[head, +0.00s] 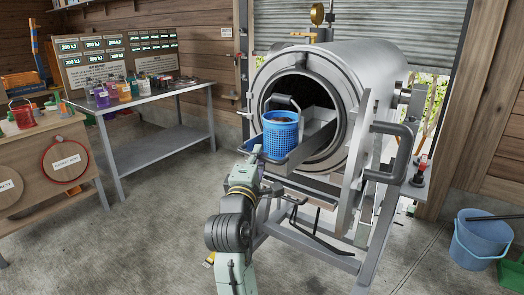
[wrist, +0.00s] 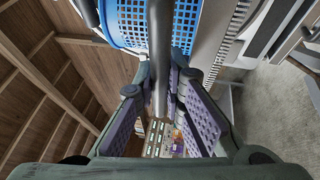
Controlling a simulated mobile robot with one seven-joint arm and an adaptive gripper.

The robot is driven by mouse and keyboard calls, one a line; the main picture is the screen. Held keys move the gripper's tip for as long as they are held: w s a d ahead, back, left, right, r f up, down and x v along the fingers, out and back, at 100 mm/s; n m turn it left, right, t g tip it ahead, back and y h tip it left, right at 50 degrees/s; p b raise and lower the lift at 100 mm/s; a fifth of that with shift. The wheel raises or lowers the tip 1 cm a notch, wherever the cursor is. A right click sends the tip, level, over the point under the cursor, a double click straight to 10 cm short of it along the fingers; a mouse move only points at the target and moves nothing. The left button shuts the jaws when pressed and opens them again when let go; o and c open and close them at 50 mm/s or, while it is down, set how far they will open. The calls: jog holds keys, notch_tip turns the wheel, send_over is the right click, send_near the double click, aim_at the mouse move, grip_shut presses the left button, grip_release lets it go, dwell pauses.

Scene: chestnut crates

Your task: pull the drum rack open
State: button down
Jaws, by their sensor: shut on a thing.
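The drum (head: 345,75) is a large grey horizontal cylinder with its round mouth open. The drum rack (head: 318,138) is a grey tray that sticks partly out of the mouth. A blue mesh basket (head: 281,138) with a dark handle stands on its outer end; it also shows at the top of the wrist view (wrist: 126,24). My gripper (head: 254,160) is at the rack's front end, below and left of the basket. In the wrist view, my gripper (wrist: 162,78) is shut on a dark bar (wrist: 159,40), apparently the rack's handle. The fingers partly hide the bar.
The drum's door (head: 360,165) stands swung open to the right, with a thick bent handle (head: 402,150). A blue bucket (head: 478,240) is at the far right. A bench with bottles (head: 150,95) stands at the left. The floor between bench and drum is clear.

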jog(key=shift+s+a, duration=0.55)
jog(key=shift+s, duration=0.2)
jog(key=shift+s+a, duration=0.5)
jog(key=shift+s, duration=0.25)
jog(key=c, duration=1.9)
grip_release()
jog(key=v, duration=0.7)
jog(key=shift+s, duration=0.25)
